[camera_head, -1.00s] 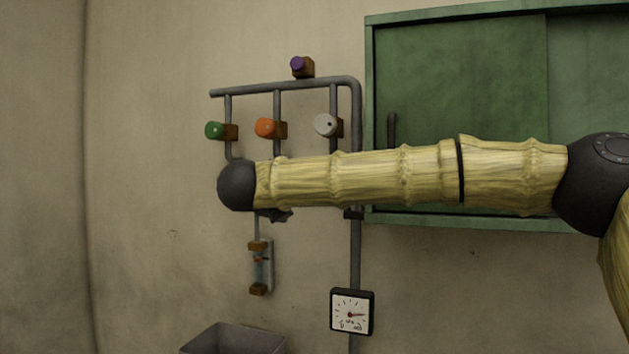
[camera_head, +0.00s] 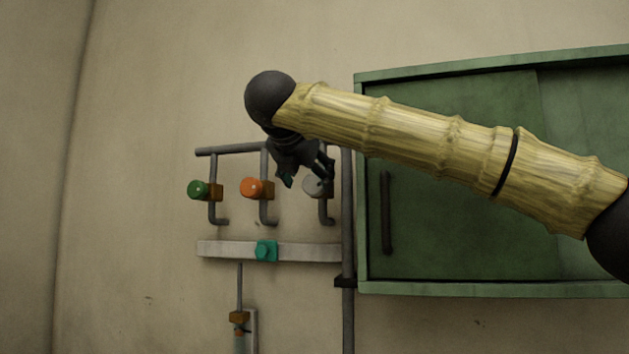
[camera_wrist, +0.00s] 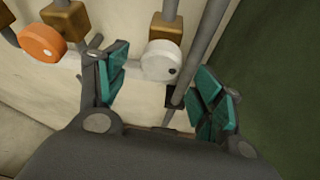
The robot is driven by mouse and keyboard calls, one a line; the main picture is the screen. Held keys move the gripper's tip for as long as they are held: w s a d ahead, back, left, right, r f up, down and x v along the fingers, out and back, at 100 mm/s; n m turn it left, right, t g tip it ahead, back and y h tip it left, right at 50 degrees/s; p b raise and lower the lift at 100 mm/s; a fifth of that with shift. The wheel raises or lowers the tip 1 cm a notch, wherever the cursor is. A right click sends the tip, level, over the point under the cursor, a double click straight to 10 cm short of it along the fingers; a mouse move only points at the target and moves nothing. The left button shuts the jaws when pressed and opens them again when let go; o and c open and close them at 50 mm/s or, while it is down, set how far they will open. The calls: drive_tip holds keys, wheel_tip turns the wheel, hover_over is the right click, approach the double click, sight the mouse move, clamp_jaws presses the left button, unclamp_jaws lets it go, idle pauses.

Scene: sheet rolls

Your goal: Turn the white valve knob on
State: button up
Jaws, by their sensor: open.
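The white valve knob (camera_head: 313,187) is a round disc with a dark dot on a brown block, on the right branch of the grey pipes. In the head view my gripper (camera_head: 306,182) is in front of it and hides part of it. In the wrist view the white knob (camera_wrist: 161,61) shows just beyond the teal finger pads, between them and closer to the left one. My gripper (camera_wrist: 163,98) is open with nothing between its fingers. I cannot tell whether a finger touches the knob.
An orange knob (camera_head: 251,188) and a green knob (camera_head: 198,190) sit to the left on neighbouring branches. A vertical pipe (camera_head: 348,215) and a green cabinet (camera_head: 450,240) stand close on the right.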

sight(312, 184)
drive_tip(key=shift+p+x, duration=0.5)
drive_tip(key=shift+x, duration=1.55)
drive_tip(key=shift+d, duration=0.1)
drive_tip(key=shift+s, duration=0.1)
drive_tip(key=c, duration=1)
